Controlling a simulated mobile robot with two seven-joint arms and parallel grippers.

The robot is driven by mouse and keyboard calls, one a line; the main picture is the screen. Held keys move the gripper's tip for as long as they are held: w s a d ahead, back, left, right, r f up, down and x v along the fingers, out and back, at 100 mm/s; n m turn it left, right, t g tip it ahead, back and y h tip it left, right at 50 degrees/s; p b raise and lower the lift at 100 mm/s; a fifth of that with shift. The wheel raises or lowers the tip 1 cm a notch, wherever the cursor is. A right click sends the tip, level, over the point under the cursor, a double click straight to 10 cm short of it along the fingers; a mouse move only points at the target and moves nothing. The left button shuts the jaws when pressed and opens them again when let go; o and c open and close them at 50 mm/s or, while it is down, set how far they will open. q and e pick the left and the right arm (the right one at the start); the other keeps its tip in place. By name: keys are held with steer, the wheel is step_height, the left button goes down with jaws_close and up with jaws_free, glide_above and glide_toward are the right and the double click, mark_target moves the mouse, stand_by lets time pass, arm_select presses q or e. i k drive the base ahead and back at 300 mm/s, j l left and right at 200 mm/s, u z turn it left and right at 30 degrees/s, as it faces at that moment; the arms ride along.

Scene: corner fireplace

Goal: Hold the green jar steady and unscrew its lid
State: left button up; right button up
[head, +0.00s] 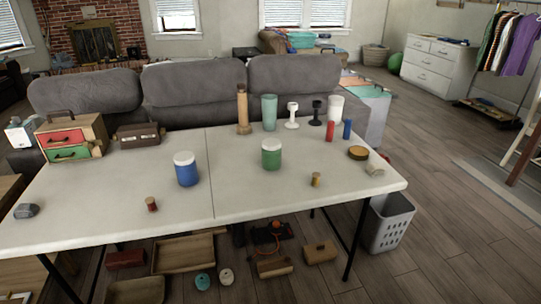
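The green jar (271,158) stands upright on the white folding table (240,195), right of the table's centre seam. Its white lid (271,144) sits on top. A similar blue jar (186,174) with a white lid stands to its left, nearer the front edge. Neither of my grippers shows in the head view, and nothing is touching the green jar.
A small cork-like piece (316,179) stands right of the green jar, and a red spool (152,204) is at the front left. A wooden pepper mill (243,110), a teal cup (269,112) and other items line the back. The table around the green jar is clear.

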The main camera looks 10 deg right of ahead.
mark_target(272, 160)
steer(key=i+l, duration=0.75)
